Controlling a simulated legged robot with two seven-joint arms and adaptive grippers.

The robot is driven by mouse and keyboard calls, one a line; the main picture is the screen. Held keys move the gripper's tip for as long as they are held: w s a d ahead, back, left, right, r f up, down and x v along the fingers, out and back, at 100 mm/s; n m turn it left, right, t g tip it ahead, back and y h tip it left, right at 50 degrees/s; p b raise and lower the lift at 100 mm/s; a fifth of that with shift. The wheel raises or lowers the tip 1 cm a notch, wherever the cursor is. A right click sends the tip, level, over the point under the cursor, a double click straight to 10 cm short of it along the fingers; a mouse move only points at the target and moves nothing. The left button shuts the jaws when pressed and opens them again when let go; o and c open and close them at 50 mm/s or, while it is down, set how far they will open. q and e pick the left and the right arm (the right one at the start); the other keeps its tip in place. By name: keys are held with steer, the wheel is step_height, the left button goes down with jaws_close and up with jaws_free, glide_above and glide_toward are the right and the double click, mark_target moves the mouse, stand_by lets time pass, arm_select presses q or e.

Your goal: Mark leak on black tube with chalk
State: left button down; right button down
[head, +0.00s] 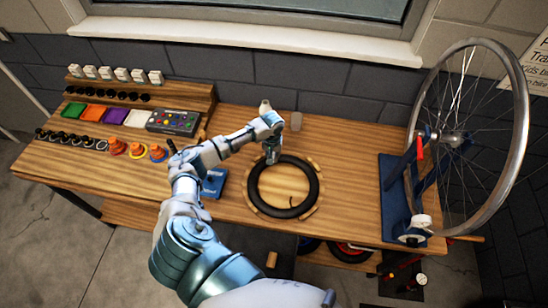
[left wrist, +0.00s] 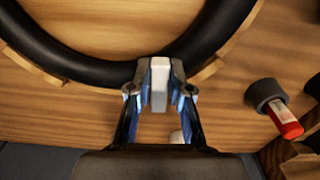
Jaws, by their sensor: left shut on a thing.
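The black tube (head: 316,190) lies as a ring on the wooden bench, with small wooden blocks around it. It also shows across the top of the left wrist view (left wrist: 60,52). My left gripper (head: 272,157) is at the far-left part of the ring. In the left wrist view my left gripper (left wrist: 160,88) is shut on a white piece of chalk (left wrist: 160,72), whose end is at the tube's edge. I cannot tell whether the chalk touches the tube. No leak or chalk mark can be made out. My right gripper is not in view.
A wheel (head: 520,110) stands in a blue truing stand (head: 396,200) at the right. A blue box (head: 214,183) lies left of the tube. Trays, a button panel (head: 174,122) and cones fill the left side. A grey cup with a red item (left wrist: 284,118) is near the gripper.

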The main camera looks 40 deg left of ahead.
arm_select(q)
steer(key=shift+a+f, duration=0.15)
steer(key=shift+f, duration=0.05)
steer(key=shift+d, duration=0.6)
steer(key=shift+f, duration=0.25)
steer(key=shift+s+a, duration=0.15)
steer(key=shift+a, duration=0.3)
steer(key=shift+s+a+p, duration=0.35)
steer(key=shift+s+p, duration=0.1)
steer(key=shift+p, duration=0.45)
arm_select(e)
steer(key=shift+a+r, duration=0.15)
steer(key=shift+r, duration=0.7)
arm_select(q)
steer(key=shift+w+d, duration=0.1)
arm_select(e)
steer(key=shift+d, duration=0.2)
